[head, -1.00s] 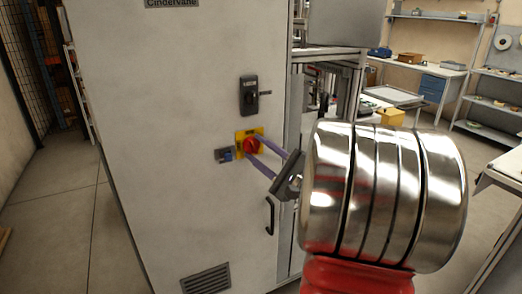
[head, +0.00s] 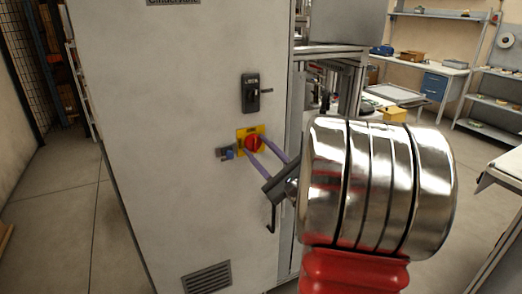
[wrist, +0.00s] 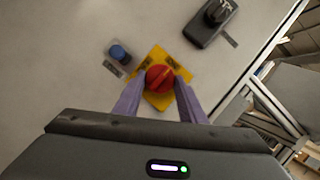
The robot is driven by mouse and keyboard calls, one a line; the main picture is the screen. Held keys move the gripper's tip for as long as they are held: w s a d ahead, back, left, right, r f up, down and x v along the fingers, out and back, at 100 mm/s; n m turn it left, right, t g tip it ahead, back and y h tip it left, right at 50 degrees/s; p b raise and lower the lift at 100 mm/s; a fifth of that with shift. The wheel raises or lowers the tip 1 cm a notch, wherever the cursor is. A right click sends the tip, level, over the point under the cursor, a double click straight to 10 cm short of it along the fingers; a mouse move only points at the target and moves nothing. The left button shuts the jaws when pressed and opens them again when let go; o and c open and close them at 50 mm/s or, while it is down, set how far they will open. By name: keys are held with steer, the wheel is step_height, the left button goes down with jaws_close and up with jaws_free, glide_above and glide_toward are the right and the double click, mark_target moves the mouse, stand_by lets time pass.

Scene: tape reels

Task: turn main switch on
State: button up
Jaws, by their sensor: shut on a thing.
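The main switch is a red rotary knob (head: 254,144) on a yellow plate (head: 242,149), mounted on the pale cabinet door. In the wrist view the red knob (wrist: 159,78) sits between the tips of my two purple fingers, with a raised bar running diagonally across it. The yellow plate (wrist: 157,101) appears turned like a diamond there. My gripper (head: 256,141) reaches in from the right and is shut on the knob, one finger on each side. The far sides of the knob are partly hidden by the fingertips.
A vent (head: 206,278) is low on the cabinet door (head: 165,200). Shelves and a bench stand behind at right.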

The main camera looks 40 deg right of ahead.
steer(key=shift+a+f, duration=0.1)
steer(key=shift+f, duration=0.05)
steer(key=o, duration=0.7)
steer(key=shift+w, duration=0.1)
steer(key=o, duration=0.3)
steer(key=shift+o, duration=0.2)
steer(key=d+v, duration=0.1)
steer(key=v, duration=1.2)
steer(key=shift+s+a, duration=0.4)
steer(key=shift+s, duration=0.05)
